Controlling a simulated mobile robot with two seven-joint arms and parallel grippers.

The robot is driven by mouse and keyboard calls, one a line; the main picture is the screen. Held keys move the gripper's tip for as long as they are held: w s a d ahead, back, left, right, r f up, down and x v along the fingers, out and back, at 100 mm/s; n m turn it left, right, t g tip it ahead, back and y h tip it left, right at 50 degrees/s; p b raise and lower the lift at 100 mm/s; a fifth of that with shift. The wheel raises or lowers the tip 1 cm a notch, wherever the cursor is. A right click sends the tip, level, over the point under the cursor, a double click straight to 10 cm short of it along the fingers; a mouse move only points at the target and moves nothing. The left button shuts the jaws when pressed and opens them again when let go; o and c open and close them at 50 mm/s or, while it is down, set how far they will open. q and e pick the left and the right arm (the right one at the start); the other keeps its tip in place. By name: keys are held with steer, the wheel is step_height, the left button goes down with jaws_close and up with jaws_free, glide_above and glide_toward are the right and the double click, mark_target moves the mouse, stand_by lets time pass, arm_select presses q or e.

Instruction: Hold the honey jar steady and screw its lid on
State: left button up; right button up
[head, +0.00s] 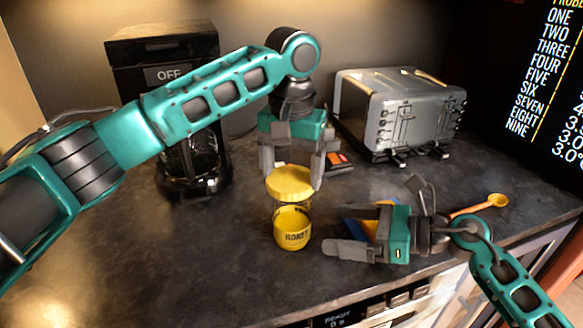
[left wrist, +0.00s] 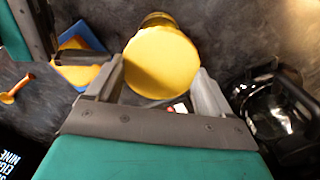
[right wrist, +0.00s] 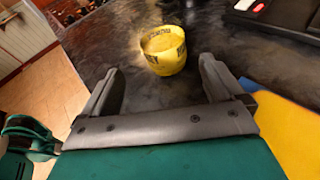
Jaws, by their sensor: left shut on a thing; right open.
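The honey jar (head: 292,230) stands upright on the dark counter, with a yellow band marked HONEY; it also shows in the right wrist view (right wrist: 163,60). The round yellow lid (head: 290,183) is above the jar; I cannot tell whether it touches the rim. My left gripper (head: 292,172) points down and is shut on the lid, which lies between its fingers in the left wrist view (left wrist: 161,62). My right gripper (head: 338,230) is open and empty, just right of the jar. Its fingers point at the jar, which is beyond the fingertips.
A blue and yellow item (head: 362,228) lies beside my right gripper, partly hidden. An orange-yellow spoon (head: 495,200) lies at the right. A toaster (head: 400,110) and a coffee maker (head: 165,50) stand behind. The counter left of the jar is clear.

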mark_target(297, 228)
steer(key=shift+w+f+n+h, duration=0.2)
steer(key=shift+f+n+h, duration=0.1)
steer(key=shift+f+n, duration=0.15)
steer(key=shift+w+a+f, duration=0.1)
steer(key=shift+a+f, duration=0.1)
steer(key=shift+a, duration=0.1)
steer(key=x, duration=0.9)
steer(key=shift+a, duration=0.1)
steer(key=shift+c, duration=0.4)
steer(key=c, duration=0.6)
